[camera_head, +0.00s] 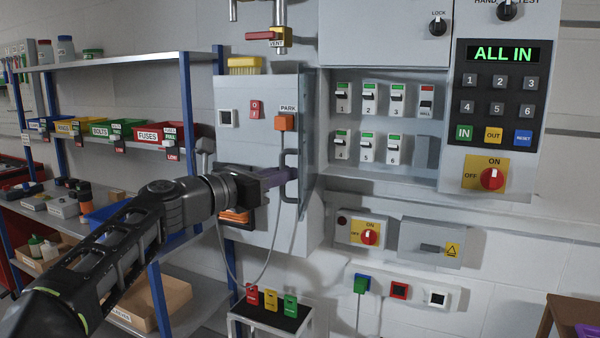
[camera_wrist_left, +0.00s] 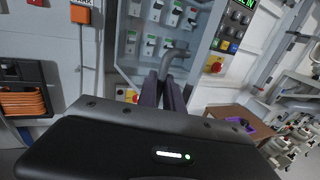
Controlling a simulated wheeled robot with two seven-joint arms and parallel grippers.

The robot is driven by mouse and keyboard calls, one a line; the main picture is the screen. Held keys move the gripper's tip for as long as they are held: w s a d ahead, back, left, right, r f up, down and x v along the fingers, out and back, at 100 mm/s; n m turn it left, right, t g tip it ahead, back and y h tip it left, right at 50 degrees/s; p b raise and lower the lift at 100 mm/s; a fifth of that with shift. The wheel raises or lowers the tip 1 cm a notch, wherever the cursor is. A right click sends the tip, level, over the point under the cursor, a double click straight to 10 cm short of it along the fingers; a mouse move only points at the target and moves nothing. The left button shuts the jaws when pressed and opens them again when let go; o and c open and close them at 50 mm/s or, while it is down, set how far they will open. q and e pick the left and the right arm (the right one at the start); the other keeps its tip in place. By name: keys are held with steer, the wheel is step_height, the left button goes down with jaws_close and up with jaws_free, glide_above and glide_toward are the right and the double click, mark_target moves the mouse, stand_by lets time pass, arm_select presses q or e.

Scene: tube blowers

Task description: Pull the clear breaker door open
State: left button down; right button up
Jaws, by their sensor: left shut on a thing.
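The breaker cabinet (camera_head: 327,165) with rows of small breakers (camera_head: 370,98) is on the wall in the head view. Its clear door (camera_head: 311,140) shows nearly edge-on at the cabinet's left side, swung out from the breakers. A grey bar handle (camera_head: 289,160) is on the door. My left gripper (camera_head: 284,176) is shut on this handle. In the left wrist view the two dark fingers (camera_wrist_left: 163,90) close around the handle (camera_wrist_left: 174,53), with breakers behind it. The exact door angle is hard to tell. My right gripper is in neither view.
A grey box (camera_head: 258,88) with an orange PARK plug and hanging cable is just left of the door. A keypad panel (camera_head: 497,90) stands right of the breakers. Shelves with bins (camera_head: 160,134) are at left. A small stand (camera_head: 272,315) with colored tags is below.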

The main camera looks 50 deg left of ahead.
arm_select(q)
steer(key=shift+s+a+r, duration=0.1)
steer(key=shift+s+a, duration=0.45)
steer(key=shift+a, duration=0.3)
steer(key=c, duration=1.8)
jaws_free()
steer(key=shift+w, duration=0.15)
steer(key=shift+o, duration=0.2)
steer(key=s+d, duration=0.1)
steer(key=s, duration=0.6)
steer(key=shift+s+p, duration=0.3)
steer(key=shift+s, duration=0.1)
